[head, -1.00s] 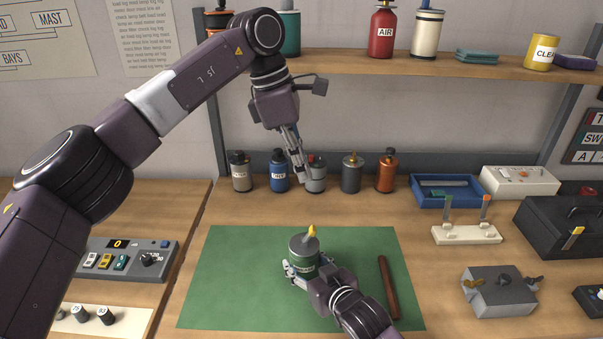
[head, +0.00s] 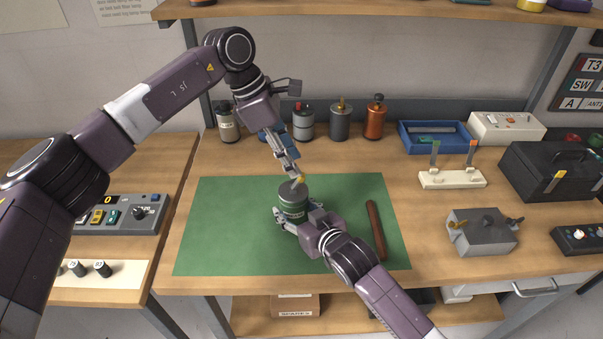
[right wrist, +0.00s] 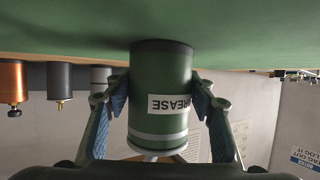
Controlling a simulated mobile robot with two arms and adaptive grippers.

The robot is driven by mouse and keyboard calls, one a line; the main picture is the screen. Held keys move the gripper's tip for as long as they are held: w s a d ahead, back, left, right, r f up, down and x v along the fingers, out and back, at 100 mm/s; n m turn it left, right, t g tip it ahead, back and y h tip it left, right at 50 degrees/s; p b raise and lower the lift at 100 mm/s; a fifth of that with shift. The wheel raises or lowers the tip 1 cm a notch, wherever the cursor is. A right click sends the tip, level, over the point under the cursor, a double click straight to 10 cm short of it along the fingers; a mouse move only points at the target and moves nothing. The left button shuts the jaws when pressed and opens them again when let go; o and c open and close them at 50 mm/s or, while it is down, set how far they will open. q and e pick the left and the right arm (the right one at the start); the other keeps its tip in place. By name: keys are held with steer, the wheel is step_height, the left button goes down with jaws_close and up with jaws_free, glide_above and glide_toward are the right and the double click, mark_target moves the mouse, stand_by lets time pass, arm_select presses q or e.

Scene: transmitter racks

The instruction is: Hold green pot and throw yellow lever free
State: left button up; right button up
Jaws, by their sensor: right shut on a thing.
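The green pot (head: 293,205) with a grey lid stands upright on the green mat (head: 225,235). My right gripper (head: 291,218) is shut on its sides. In the right wrist view the pot (right wrist: 160,85) appears upside down between the two fingers, with a label reading GREASE. The yellow lever (head: 299,180) sticks up from the lid. My left gripper (head: 295,174) comes down from above with its fingertips at the lever. Its fingers look close together, but whether they are shut or touch the lever is unclear.
A dark red rod (head: 376,230) lies on the mat right of the pot. Several cans, including an orange one (head: 375,120), stand behind the mat. A white two-lever block (head: 452,180) and a grey box (head: 482,232) stand to the right. The mat's left part is clear.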

mark_target(298, 182)
arm_select(q)
steer(key=x, duration=0.6)
steer(key=shift+r, duration=0.1)
steer(key=shift+c, duration=0.5)
jaws_close()
